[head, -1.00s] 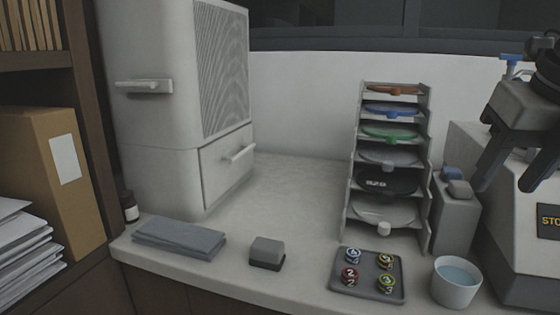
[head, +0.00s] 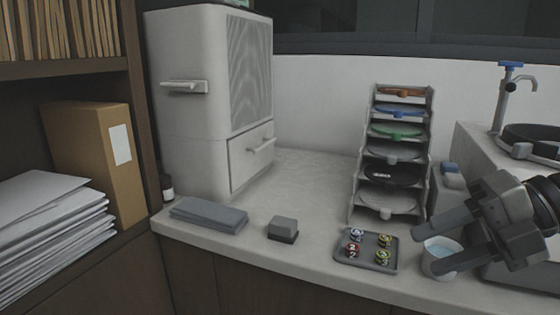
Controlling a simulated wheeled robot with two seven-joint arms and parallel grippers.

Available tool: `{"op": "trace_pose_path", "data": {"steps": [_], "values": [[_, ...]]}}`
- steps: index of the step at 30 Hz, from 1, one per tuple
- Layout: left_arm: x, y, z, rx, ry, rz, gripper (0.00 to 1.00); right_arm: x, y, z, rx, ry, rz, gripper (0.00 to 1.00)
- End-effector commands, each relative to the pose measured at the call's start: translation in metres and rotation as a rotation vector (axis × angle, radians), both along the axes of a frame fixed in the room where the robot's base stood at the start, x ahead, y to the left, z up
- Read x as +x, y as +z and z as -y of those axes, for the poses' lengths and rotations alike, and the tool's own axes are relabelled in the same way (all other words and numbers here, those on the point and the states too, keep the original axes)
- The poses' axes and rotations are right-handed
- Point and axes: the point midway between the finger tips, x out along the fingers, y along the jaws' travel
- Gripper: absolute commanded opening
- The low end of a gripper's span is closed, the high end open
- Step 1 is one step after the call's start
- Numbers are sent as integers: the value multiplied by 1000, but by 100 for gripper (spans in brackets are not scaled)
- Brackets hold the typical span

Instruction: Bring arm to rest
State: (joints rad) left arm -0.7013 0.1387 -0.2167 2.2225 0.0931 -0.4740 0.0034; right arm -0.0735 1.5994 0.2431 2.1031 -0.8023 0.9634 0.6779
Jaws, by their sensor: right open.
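My right gripper (head: 428,248) is at the right of the head view, its two fingers spread apart and pointing left. Nothing shows between the fingers except the white cup behind them. The gripper hangs in front of the white cup (head: 438,275) and partly hides it. The cup holds pale blue liquid. The right arm comes in from the right edge. My left gripper is not in the picture.
A grey tray (head: 347,259) with several numbered pucks lies left of the cup. A rack (head: 428,150) of coloured discs stands behind it. A grey block (head: 283,226), a folded cloth (head: 209,214) and a white cabinet (head: 190,130) stand further left. The press (head: 470,142) is at right.

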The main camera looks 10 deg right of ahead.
Motion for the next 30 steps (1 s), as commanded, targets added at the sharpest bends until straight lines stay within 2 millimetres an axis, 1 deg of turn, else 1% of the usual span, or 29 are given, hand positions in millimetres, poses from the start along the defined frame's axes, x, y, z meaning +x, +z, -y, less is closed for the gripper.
{"op": "trace_pose_path", "data": {"steps": [1, 2, 3, 5, 6, 8, 9, 11, 12, 13, 14, 15, 16, 17, 18, 21, 24, 25, 27, 30], "values": [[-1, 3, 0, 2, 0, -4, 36, 3, -6, -8, 152, -30, -19, 48], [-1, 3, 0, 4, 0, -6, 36, 7, -10, -12, 246, -60, -26, 48], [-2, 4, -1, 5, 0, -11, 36, 12, -16, -17, 378, -111, -39, 48], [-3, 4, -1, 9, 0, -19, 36, 20, -26, -19, 564, -214, -62, 48], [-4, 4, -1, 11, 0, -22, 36, 25, -35, -18, 680, -295, -87, 48], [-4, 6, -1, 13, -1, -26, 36, 32, -53, -15, 834, -434, -128, 48], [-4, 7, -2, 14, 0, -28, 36, 35, -68, -12, 925, -536, -164, 48], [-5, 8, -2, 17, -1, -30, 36, 37, -96, -8, 1042, -704, -233, 48], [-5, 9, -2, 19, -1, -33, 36, 34, -117, -7, 1104, -818, -289, 48], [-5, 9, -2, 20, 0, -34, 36, 31, -135, -7, 1144, -906, -335, 48], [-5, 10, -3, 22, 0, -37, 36, 27, -152, -9, 1179, -996, -387, 48], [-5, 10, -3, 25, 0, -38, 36, 18, -177, -13, 1214, -1112, -463, 48], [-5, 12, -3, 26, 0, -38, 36, 11, -195, -18, 1231, -1195, -524, 48], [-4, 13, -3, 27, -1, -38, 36, 2, -212, -24, 1242, -1274, -587, 48], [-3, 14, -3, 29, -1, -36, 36, -11, -233, -35, 1250, -1369, -673, 48], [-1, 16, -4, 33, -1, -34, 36, -41, -270, -63, 1238, -1543, -865, 48], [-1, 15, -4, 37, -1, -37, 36, -63, -290, -88, 1216, -1637, -1005, 48], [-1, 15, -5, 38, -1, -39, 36, -68, -293, -93, 1209, -1654, -1035, 48], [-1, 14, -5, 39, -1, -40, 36, -75, -299, -102, 1196, -1680, -1082, 48], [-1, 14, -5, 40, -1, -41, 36, -79, -301, -107, 1191, -1692, -1108, 48]]}}
